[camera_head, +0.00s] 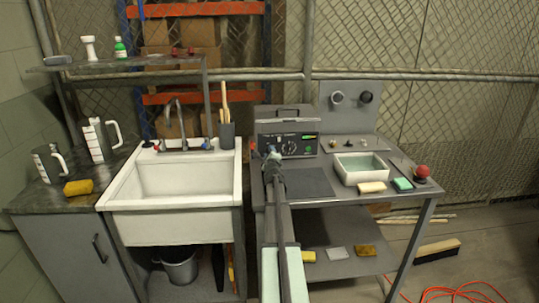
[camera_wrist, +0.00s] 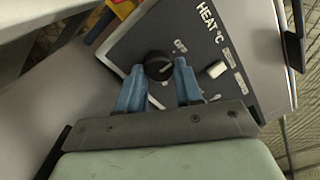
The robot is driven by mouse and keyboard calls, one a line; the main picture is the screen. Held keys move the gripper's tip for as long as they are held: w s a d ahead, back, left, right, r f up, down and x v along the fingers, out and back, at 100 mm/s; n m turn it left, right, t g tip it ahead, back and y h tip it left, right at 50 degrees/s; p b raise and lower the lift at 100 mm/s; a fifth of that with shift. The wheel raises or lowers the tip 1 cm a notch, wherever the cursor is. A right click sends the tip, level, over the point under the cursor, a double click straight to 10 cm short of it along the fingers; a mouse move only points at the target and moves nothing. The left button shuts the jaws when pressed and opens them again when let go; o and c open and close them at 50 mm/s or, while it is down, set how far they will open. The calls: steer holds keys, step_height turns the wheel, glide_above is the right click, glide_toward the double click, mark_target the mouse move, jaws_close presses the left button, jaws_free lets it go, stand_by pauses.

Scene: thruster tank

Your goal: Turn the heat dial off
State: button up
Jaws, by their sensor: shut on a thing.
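The black heat dial (camera_wrist: 158,65) sits on a dark panel (camera_wrist: 235,60) marked "HEAT °C" in the wrist view. The word "OFF" is printed just beside the dial. A pale mark shows on the dial's face, but I cannot read its setting exactly. My gripper (camera_wrist: 160,80) has its blue fingers on either side of the dial, shut on it. The fingers hide part of the dial's lower edge and the panel there. In the head view, my gripper (camera_head: 273,155) is at the left front of the grey heater box (camera_head: 287,126).
A pale knob (camera_wrist: 216,69) is close to the right finger. On the bench (camera_head: 385,185) stand a white tray (camera_head: 361,181), a sponge and a red ball-topped object (camera_head: 421,173). A white sink (camera_head: 175,225) is to the left. A dark mat lies before the heater.

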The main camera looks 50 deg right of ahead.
steer(key=o, duration=1)
steer(key=shift+o, duration=0.2)
steer(key=shift+a, duration=0.1)
steer(key=v, duration=1.3)
steer(key=shift+s+a, duration=0.25)
steer(key=shift+s, duration=0.05)
steer(key=shift+r, duration=0.1)
